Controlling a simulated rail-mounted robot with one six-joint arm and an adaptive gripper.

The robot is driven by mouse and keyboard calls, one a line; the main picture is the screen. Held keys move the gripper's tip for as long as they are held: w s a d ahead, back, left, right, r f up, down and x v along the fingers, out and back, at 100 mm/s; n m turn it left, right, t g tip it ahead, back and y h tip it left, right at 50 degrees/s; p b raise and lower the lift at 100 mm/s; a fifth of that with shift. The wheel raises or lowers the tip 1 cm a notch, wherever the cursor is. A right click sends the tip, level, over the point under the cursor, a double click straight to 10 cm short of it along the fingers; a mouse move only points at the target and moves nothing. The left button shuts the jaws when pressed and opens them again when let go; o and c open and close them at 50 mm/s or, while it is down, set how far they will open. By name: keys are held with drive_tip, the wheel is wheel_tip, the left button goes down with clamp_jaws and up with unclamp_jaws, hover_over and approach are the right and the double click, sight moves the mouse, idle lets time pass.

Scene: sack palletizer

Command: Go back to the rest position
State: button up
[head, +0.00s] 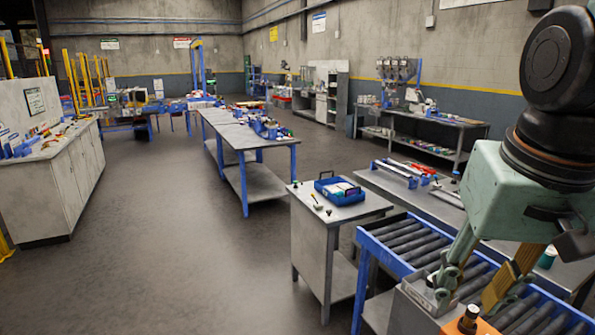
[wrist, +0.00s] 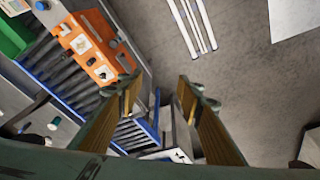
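My gripper (head: 466,292) is at the lower right of the head view, pointing down over the roller conveyor (head: 412,244). Its two fingers are spread apart. In the wrist view my gripper (wrist: 160,88) also shows an open gap between the fingers, with nothing held between them. The grey floor and the conveyor's blue edge show beyond the gap. How high the fingertips are above the rollers is hard to tell.
An orange unit (wrist: 94,46) sits by the rollers, partly showing in the head view (head: 468,322). A grey cabinet (head: 314,240) with a blue tray (head: 340,190) stands left of the conveyor. A long table (head: 440,203) lies behind. Open floor (head: 170,220) is at left.

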drive_tip(key=s+a+n+t, duration=0.1)
drive_tip(key=s+a, duration=0.3)
drive_tip(key=s, duration=0.6)
drive_tip(key=shift+s+a+r+n, duration=0.25)
drive_tip(key=shift+s+r+n, duration=0.1)
drive_tip(key=shift+n, duration=0.25)
drive_tip(key=shift+c, duration=0.2)
